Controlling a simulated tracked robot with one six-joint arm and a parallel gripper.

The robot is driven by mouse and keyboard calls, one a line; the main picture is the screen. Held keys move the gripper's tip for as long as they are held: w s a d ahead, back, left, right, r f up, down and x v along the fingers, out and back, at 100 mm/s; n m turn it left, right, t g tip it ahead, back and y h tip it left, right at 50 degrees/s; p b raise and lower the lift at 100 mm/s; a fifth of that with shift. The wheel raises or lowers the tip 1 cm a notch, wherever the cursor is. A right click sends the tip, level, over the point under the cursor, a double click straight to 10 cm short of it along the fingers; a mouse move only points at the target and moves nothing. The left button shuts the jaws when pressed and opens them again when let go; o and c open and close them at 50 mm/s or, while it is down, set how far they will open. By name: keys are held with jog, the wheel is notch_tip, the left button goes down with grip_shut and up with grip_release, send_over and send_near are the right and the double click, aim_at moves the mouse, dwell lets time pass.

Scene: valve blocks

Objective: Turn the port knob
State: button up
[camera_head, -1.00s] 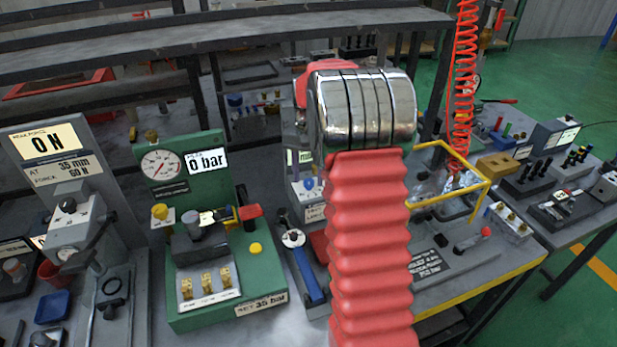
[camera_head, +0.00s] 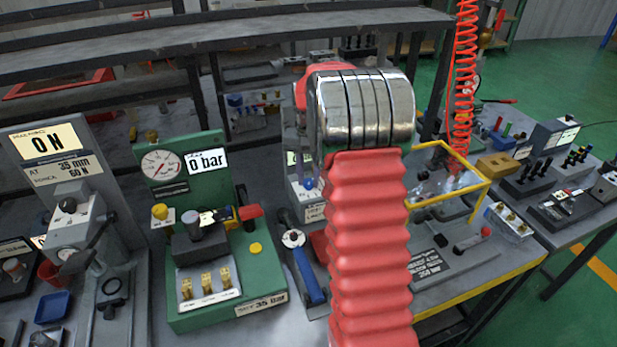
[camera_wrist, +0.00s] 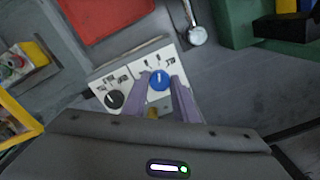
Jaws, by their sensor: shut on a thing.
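A blue knob (camera_wrist: 159,80) with a pale pointer mark sits on a white panel (camera_wrist: 134,72) in the wrist view. A black knob (camera_wrist: 115,99) with a light pointer line is on the same panel to its left. The panel's lettering is too small to tell which knob is the port knob. My gripper (camera_wrist: 161,84) has its two purple-grey fingers on either side of the blue knob, shut on it. In the head view the blue knob (camera_head: 309,184) shows just left of my arm, which hides the gripper and most of the panel.
A green rig (camera_head: 258,280) with a gauge stands left of the panel. A blue-handled tool (camera_head: 308,275) lies between them. A yellow frame (camera_head: 450,205) stands on the bench to the right. In the wrist view a red part (camera_wrist: 105,15) lies beyond the panel.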

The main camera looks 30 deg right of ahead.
jog(key=shift+n, duration=0.3)
jog(key=n, duration=0.3)
jog(key=shift+n, duration=2.1)
jog(key=o, duration=1.1)
jog(key=shift+c, duration=0.2)
